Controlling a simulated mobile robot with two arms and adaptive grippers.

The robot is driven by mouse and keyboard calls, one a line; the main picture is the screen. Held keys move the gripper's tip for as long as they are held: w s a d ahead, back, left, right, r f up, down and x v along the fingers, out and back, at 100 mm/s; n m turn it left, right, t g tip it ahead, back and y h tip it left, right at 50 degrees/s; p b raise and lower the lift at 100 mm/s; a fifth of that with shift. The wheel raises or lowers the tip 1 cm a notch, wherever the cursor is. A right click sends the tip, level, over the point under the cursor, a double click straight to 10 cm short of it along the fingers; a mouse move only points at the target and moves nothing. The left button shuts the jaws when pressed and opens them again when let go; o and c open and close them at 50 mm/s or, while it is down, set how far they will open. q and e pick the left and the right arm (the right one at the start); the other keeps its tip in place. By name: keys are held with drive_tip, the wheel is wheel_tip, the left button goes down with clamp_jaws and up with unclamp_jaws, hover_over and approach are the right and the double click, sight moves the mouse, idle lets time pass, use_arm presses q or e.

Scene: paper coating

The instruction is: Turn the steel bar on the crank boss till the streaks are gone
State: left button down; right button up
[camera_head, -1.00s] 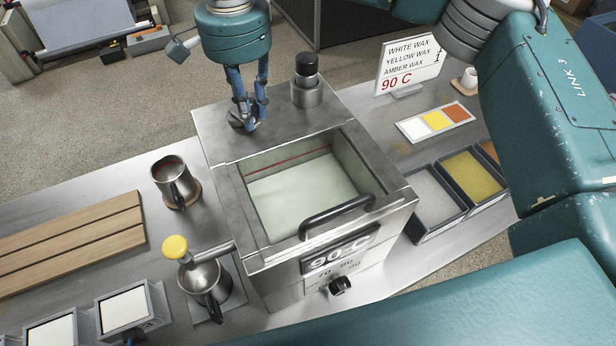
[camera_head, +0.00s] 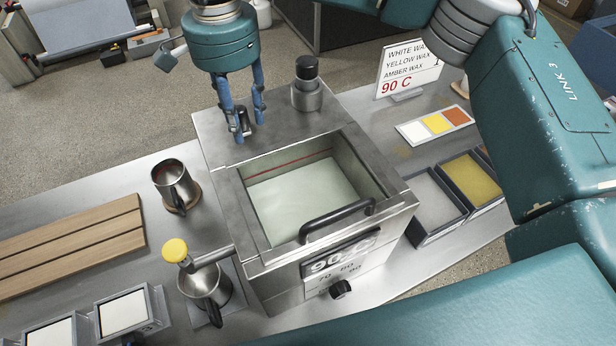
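The steel wax tank (camera_head: 228,190) stands in the middle, holding pale, whitish-green wax (camera_head: 303,200). I make out no clear streaks in it. A red line runs along the tank's inner back wall. My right gripper (camera_head: 246,130) points down over the tank's back-left corner, its blue fingers apart. A small dark upright piece (camera_head: 243,119) shows between the fingers, with grey metal at its foot. It is partly hidden, so I cannot tell whether it is the steel bar or the crank boss. No contact with the fingers is clear. My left gripper is not in view.
A black-capped steel post (camera_head: 306,85) rises beside the gripper. A black handle (camera_head: 338,217) crosses the tank's front rim. Steel jugs (camera_head: 176,186) stand left, one under a yellow-knobbed spout (camera_head: 175,250). Wax trays (camera_head: 432,200) and a 90 C sign (camera_head: 408,66) are right.

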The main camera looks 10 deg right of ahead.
drive_tip(key=shift+r, duration=0.1)
drive_tip(key=shift+r+p, duration=2.6)
drive_tip(key=shift+r, duration=1.4)
drive_tip(key=shift+f, duration=0.15)
